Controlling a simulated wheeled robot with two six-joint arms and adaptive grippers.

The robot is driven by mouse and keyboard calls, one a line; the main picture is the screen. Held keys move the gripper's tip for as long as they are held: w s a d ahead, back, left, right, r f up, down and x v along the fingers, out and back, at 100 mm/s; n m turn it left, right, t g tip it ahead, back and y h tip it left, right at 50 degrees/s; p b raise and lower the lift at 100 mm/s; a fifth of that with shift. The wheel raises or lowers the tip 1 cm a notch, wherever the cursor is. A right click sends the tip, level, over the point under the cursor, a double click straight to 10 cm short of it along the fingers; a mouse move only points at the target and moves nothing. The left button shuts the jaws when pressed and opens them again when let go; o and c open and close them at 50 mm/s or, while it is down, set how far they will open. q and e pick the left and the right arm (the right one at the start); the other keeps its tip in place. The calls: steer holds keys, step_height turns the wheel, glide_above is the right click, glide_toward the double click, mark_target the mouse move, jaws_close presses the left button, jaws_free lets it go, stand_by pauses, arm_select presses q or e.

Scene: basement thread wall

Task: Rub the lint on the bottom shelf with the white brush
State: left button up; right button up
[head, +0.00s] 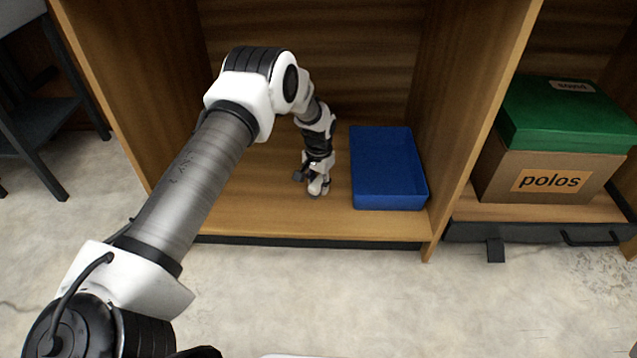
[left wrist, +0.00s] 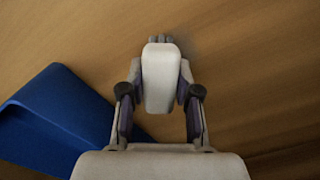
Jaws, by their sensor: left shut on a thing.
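My left gripper (head: 316,172) reaches down into the open wooden bay, just above its bottom shelf (head: 240,215). In the left wrist view, the left gripper (left wrist: 160,92) is shut on the white brush (left wrist: 161,75), a pale rounded body between its two fingers. The brush's far end is close to the wood, but I cannot tell whether it touches. In the head view the brush (head: 318,187) is small and partly covered by the gripper. I see no lint; it may be hidden under the brush or gripper. My right gripper is not in view.
A blue tray (head: 390,205) stands on the shelf right beside the gripper. A wooden side wall (head: 478,95) divides this bay from one with a green box (head: 565,115) on a carton marked polos (head: 500,180). Bare shelf lies left of the gripper.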

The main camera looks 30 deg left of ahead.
mark_target(318, 181)
arm_select(q)
steer(key=shift+f, duration=0.15)
steer(key=shift+s+a+r+p, duration=0.15)
steer(key=shift+s+a+p, duration=0.3)
steer(key=shift+a+p, duration=0.25)
steer(key=shift+s+a+r+p, duration=0.1)
steer(key=shift+s+a+p, duration=0.4)
steer(key=shift+a, duration=0.25)
steer(key=shift+s+a+f, duration=0.1)
steer(key=shift+a+f, duration=0.1)
steer(key=shift+a, duration=0.05)
steer(key=shift+d+f, duration=0.1)
steer(key=shift+d, duration=0.1)
steer(key=shift+w+d+f+b, duration=0.1)
steer(key=shift+w+d+b, duration=0.1)
steer(key=shift+w+d, duration=0.45)
steer(key=shift+w+d+f+b, duration=0.1)
steer(key=shift+w+d+b, duration=0.2)
steer(key=shift+d, duration=0.55)
steer(key=shift+r, duration=0.15)
step_height(318, 181, up, 6)
steer(key=p, duration=0.5)
steer(key=shift+w, duration=0.1)
steer(key=shift+p, duration=0.3)
